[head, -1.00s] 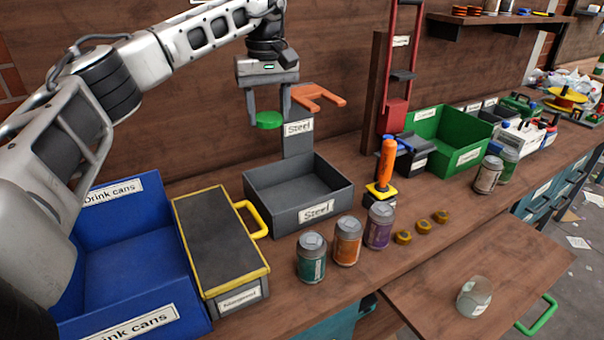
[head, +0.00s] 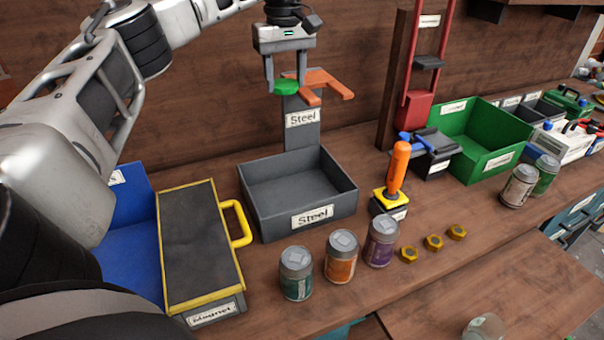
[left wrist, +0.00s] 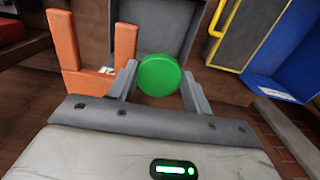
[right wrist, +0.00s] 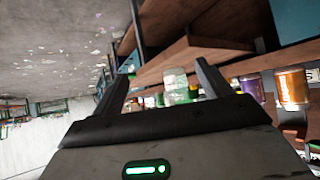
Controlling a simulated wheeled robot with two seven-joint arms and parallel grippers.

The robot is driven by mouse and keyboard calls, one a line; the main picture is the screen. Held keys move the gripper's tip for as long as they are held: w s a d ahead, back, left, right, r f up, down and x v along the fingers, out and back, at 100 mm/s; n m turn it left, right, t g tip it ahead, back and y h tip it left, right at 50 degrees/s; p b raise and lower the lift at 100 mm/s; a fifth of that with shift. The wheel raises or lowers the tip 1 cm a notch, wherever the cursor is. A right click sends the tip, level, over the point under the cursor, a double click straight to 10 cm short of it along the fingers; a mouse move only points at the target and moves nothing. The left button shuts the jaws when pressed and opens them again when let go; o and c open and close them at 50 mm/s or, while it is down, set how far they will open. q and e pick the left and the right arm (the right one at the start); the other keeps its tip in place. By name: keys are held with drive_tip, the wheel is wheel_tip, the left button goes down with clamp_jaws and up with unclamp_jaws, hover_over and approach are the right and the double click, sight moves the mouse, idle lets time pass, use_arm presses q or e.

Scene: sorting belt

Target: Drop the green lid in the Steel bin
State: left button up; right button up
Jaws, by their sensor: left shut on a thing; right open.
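The green lid (head: 286,87) is a flat round disc between the fingertips of my left gripper (head: 286,84), which is shut on it. The lid also shows in the left wrist view (left wrist: 159,75). The grey Steel bin (head: 297,190) stands open on the bench, and no contents show in it. The lid is held in the air above the bin's back, in front of its signpost (head: 302,122). In the right wrist view my right gripper (right wrist: 165,80) is open, with nothing held; a glass jar (right wrist: 178,86) shows beyond its fingers.
An orange bracket (head: 325,85) sits on the signpost, close beside the left fingers. A black case with a yellow handle (head: 204,248) and a blue bin (head: 130,243) stand left. Several cans (head: 341,258) stand in front. A green bin (head: 478,140) is at right.

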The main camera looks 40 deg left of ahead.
use_arm(q)
drive_tip(key=shift+f, duration=0.7)
drive_tip(key=o, duration=1.1)
drive_tip(key=shift+c, duration=0.2)
drive_tip(key=shift+r, duration=0.15)
wheel_tip(320, 180, up, 16)
drive_tip(key=shift+f, duration=0.2)
